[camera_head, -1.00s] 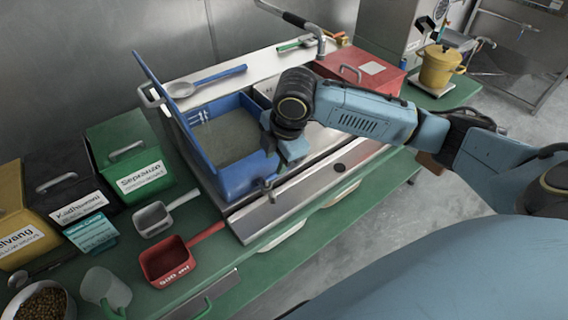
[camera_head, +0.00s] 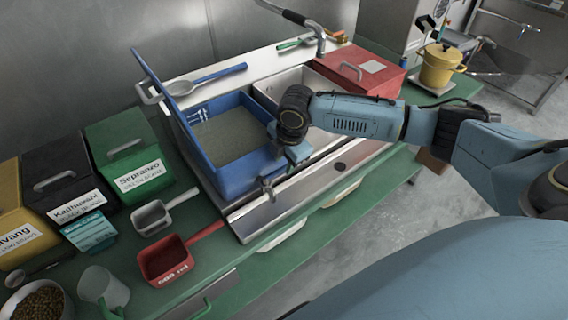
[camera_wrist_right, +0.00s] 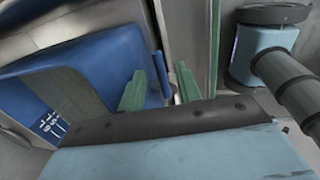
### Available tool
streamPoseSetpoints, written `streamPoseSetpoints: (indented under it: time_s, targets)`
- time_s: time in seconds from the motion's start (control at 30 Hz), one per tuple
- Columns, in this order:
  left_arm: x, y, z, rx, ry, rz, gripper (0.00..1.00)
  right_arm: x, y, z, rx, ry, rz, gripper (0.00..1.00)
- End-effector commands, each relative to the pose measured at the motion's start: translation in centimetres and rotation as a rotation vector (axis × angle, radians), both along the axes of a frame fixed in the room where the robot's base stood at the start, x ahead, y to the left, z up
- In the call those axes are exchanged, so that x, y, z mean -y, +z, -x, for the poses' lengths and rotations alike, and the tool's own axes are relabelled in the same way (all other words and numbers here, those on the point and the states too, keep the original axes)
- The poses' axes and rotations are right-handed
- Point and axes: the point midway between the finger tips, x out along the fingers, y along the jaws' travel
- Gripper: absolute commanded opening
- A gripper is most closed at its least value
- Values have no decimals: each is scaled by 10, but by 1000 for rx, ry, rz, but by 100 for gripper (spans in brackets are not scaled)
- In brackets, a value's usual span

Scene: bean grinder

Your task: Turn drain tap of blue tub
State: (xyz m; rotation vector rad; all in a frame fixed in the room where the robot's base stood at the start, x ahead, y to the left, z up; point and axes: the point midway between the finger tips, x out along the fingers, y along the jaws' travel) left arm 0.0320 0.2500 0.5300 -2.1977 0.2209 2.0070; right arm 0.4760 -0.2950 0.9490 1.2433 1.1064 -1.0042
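The blue tub (camera_head: 226,181) sits in the left part of the sink, its lid raised on the left side. Its drain tap (camera_head: 267,189) sticks out low at the front right corner. My right gripper (camera_head: 275,174) points down beside that corner, close to the tap. In the right wrist view, the green fingers (camera_wrist_right: 160,88) are apart, with a narrow blue piece (camera_wrist_right: 160,72), perhaps the tap's handle, showing between and beyond them. I cannot tell whether they touch it. The tub (camera_wrist_right: 95,65) fills the left of that view. My left gripper is not in view.
A red box (camera_head: 362,72) stands right of the sink. Green (camera_head: 128,160), black and yellow bins stand at left. A red scoop (camera_head: 166,262) and grey scoop lie in front on the green table. A blue spoon (camera_head: 205,77) lies behind the tub.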

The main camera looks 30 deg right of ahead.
Motion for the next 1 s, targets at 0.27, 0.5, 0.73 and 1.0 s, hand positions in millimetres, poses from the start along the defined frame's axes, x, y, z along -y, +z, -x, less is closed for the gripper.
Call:
streamPoseSetpoints:
  time_s: [0.27, 0.5, 0.73, 1.0]
  targets:
    - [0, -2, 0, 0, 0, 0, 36, 0, -16, -3, 1, 0, 1, 34]
    - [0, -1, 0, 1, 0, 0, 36, 0, -16, -3, 1, 0, 1, 30]
    - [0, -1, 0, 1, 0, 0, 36, 0, -15, -3, 1, 0, 1, 0]
    - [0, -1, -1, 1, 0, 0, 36, 0, -15, -3, 0, 0, 1, 0]
